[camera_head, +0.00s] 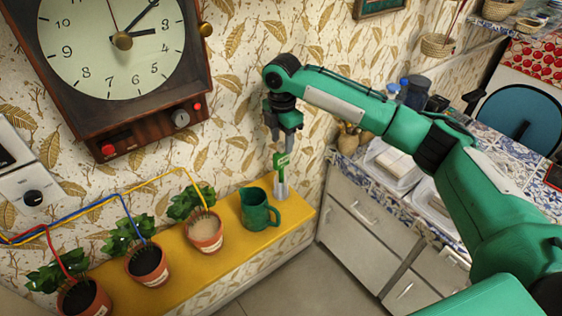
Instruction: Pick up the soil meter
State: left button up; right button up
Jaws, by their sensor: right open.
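The soil meter (282,162) looks like a small green piece with a pale label. It stands upright at the right end of the yellow shelf (232,243), with a greyish, pale part below it. My right gripper (282,137) points down just above the meter, its grey fingers open. From this angle I cannot tell whether the fingertips reach beside the meter's top; they do not appear closed on it. My left gripper is not in view.
A green jug (257,211) stands close left of the meter. Several potted plants with coloured wires, such as the right one (205,232), line the shelf. A large clock box (120,60) is on the wall. A tiled counter (395,195) stands right.

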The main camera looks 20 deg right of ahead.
aim_at(281, 152)
notch_tip(281, 152, down, 3)
jog(key=shift+s+a+r+p, duration=0.1)
jog(key=shift+a+r+p, duration=0.1)
jog(key=shift+p, duration=0.5)
notch_tip(281, 152, down, 2)
jog(key=shift+d+f, duration=0.1)
jog(key=shift+f, duration=0.3)
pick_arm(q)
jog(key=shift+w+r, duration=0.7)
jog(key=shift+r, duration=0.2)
pick_arm(e)
grip_shut()
jog(key=shift+r, duration=0.1)
